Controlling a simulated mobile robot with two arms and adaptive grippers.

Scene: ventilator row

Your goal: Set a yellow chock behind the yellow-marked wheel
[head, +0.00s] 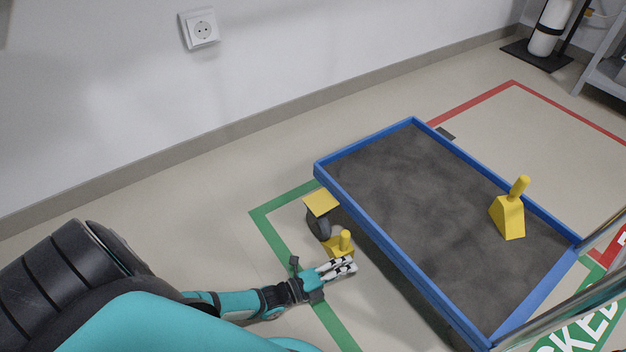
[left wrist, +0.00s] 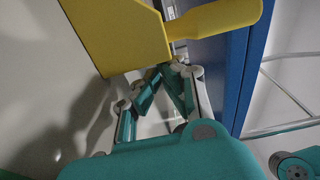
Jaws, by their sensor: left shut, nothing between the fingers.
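One yellow chock (head: 338,247) with an upright handle stands on the floor close to the dark wheel (head: 319,224). That wheel sits below a yellow plate (head: 321,203) at the cart's near left corner. I cannot tell whether chock and wheel touch. My left gripper (head: 345,267) is shut and empty, low beside this chock on its near side. In the left wrist view the chock (left wrist: 118,38) and its handle fill the top, just beyond my fingers (left wrist: 165,82). A second yellow chock (head: 508,217) stands on the cart's deck. My right gripper is out of view.
The blue-rimmed cart (head: 398,262) with a dark grey deck takes up the middle right. Its metal handle rail rises at the lower right. Green and red tape lines mark the floor. A wall with a socket (head: 203,29) runs behind; the floor between is clear.

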